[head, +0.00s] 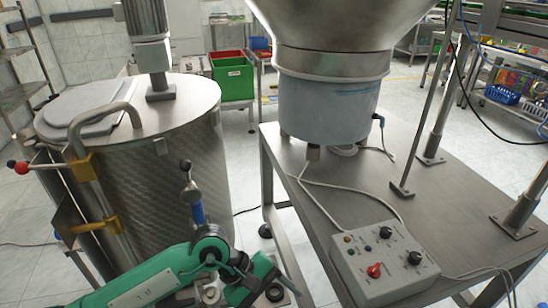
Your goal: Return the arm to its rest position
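My green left arm comes in from the lower left, in front of the steel tank. Its dark end with the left gripper (262,280) is low at the bottom edge, between the tank and the steel table. The fingers are small and partly cut off by the frame, so I cannot tell if they are open or shut. I see nothing clearly held there. My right gripper is not in view.
A large steel tank (180,150) with a lid and pipe handle stands at left. The steel table (440,190) at right bears the feeder bowl (335,60) and a control box (375,265) with cables. A green bin (232,78) stands behind.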

